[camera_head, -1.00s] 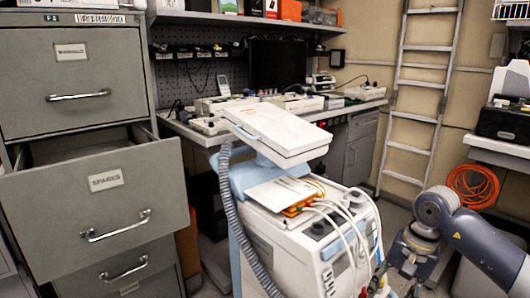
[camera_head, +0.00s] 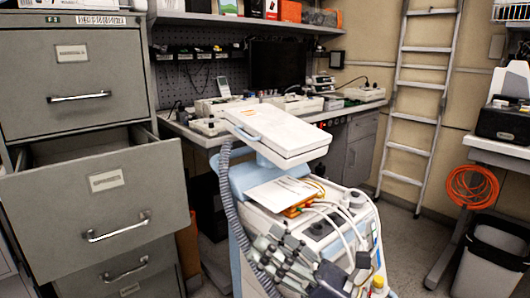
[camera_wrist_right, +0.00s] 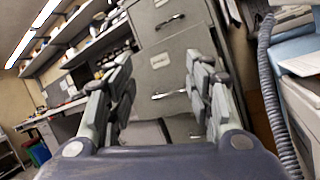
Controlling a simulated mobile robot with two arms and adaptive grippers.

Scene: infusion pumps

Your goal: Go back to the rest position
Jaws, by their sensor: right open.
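My right gripper (camera_head: 283,252) shows at the bottom of the head view, in front of the white medical cart (camera_head: 262,222). Its fingers point up and to the left, apart and with nothing between them. In the right wrist view its two fingers (camera_wrist_right: 160,95) stand wide apart, with the grey filing cabinet (camera_wrist_right: 172,58) seen beyond them. I cannot tell whether the gripper touches the cart. My left gripper is in neither view.
The filing cabinet's drawer (camera_head: 105,195) marked with a label is pulled open at the left. A workbench (camera_head: 345,112) with devices stands behind the cart. A ladder (camera_head: 415,100) leans on the wall. A waste bin (camera_head: 490,262) and orange cable coil (camera_head: 471,187) are at the right.

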